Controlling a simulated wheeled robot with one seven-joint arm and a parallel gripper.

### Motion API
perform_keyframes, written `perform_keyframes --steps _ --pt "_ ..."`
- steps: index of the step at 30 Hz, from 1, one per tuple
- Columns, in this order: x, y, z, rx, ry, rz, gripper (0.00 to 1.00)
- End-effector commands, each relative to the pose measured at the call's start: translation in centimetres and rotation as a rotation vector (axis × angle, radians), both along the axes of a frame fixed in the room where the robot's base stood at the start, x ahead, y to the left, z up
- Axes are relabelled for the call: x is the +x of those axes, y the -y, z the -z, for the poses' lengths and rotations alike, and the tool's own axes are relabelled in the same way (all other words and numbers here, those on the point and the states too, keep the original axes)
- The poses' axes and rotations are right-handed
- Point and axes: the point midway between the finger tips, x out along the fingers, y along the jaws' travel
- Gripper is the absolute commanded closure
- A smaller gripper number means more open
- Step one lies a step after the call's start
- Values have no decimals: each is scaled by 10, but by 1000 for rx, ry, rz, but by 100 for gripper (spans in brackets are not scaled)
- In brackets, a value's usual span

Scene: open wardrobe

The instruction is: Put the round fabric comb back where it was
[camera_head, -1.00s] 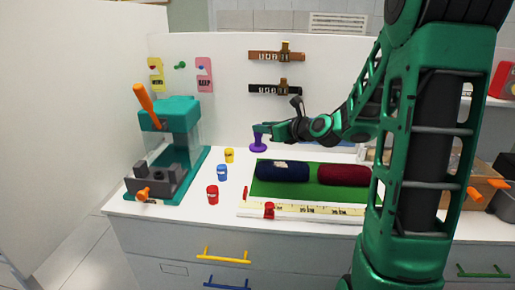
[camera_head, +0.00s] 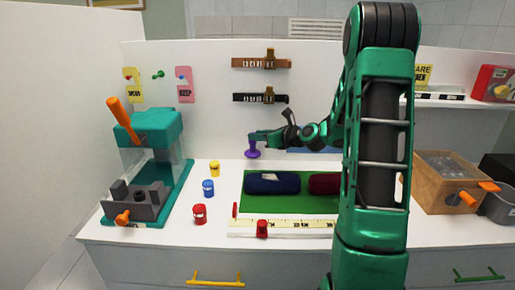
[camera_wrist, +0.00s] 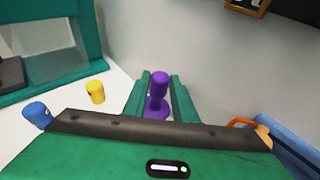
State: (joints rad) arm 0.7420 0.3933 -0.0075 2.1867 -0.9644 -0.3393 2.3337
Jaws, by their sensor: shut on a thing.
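A purple knob-handled piece with a wide round base, which looks like the round fabric comb (camera_head: 252,151), is in my gripper (camera_head: 257,138). In the wrist view the purple piece (camera_wrist: 158,90) stands between the two green fingers of my gripper (camera_wrist: 158,88), which is shut on it. It is over the back of the white counter, behind the left end of the green mat (camera_head: 290,204). I cannot tell whether its base touches the counter. The comb's underside is hidden.
Yellow (camera_head: 214,169), blue (camera_head: 208,188) and red (camera_head: 200,214) small cups stand left of the mat. A teal press (camera_head: 150,130) stands farther left. Dark blue (camera_head: 272,183) and maroon (camera_head: 323,183) rolls lie on the mat. A wooden box (camera_head: 445,180) is at right.

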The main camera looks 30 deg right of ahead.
Motion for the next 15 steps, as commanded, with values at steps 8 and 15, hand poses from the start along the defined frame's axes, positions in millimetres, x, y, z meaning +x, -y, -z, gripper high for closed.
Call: perform_keyframes --steps 8,15 --pt "7 14 13 1 0 0 100" --pt "7 14 42 3 -1 1 100"
